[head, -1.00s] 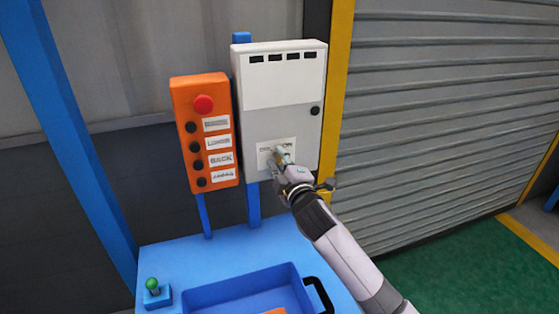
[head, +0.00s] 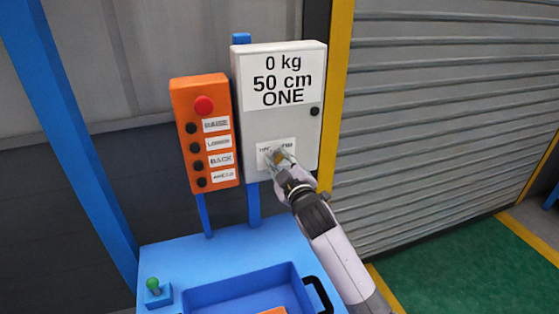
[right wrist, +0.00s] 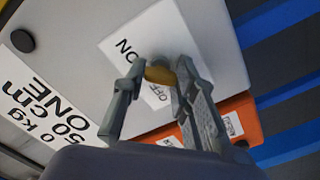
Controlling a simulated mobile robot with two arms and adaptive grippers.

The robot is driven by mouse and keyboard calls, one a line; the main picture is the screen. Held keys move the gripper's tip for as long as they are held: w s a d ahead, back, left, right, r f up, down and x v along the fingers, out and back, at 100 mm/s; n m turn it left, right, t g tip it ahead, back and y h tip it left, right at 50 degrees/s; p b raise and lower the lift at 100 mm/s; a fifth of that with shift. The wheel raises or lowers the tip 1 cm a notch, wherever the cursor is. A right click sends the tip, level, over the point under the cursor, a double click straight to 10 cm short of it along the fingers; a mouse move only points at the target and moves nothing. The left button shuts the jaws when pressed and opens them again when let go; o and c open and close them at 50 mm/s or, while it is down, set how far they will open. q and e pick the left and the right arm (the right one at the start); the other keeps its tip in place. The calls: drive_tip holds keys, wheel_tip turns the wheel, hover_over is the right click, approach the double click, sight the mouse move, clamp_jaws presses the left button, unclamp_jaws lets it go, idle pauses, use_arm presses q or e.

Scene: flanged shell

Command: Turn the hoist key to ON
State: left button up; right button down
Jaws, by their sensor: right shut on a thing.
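The hoist key (right wrist: 160,75) is a small brass-coloured piece on the white OFF/ON label (right wrist: 120,45) of the grey control box (head: 275,125). My right gripper (right wrist: 152,90) is shut on the key, one finger on each side of it. In the head view my right gripper (head: 279,165) is at the label on the lower part of the box and hides part of it. The display (head: 283,80) on the box reads "0 kg 50 cm ONE". My left gripper is not in view.
An orange button panel (head: 203,130) with a red button (head: 204,105) and several black buttons stands left of the box. A shutter (head: 430,120) is at the right.

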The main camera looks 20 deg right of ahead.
drive_tip(key=shift+f, duration=0.2)
drive_tip(key=c, duration=1.3)
unclamp_jaws()
drive_tip(key=shift+r, duration=0.1)
drive_tip(key=s, duration=1.2)
drive_tip(key=shift+d, duration=0.25)
